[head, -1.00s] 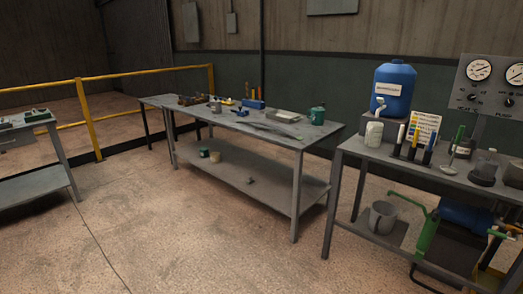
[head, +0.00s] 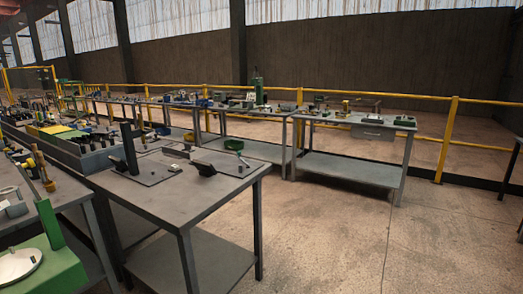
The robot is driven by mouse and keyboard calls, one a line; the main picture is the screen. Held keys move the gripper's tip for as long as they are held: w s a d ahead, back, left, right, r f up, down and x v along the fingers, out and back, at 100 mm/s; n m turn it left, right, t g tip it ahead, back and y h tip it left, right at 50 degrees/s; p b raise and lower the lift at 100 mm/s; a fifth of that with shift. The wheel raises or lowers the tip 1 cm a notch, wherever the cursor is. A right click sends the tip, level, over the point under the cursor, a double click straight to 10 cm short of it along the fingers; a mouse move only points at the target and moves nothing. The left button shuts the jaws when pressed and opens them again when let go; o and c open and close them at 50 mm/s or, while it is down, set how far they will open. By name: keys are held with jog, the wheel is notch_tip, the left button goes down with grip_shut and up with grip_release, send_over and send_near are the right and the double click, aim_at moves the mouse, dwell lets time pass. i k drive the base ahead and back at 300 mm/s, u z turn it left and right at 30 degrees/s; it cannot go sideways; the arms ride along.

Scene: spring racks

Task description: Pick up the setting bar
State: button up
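I cannot pick out the setting bar for certain in the head view. Small tools and parts lie on several grey tables, too small to name. My gripper is not in view.
A green machine (head: 45,262) stands at the lower left corner. Another table with a drawer (head: 372,134) stands at the back right. A yellow railing (head: 446,140) runs behind the tables. The concrete floor (head: 330,240) at the lower right is clear.

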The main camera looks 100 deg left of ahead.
aim_at(178, 155)
jog(key=u, duration=3.95)
jog(key=i, duration=1.65)
jog(key=z, duration=0.85)
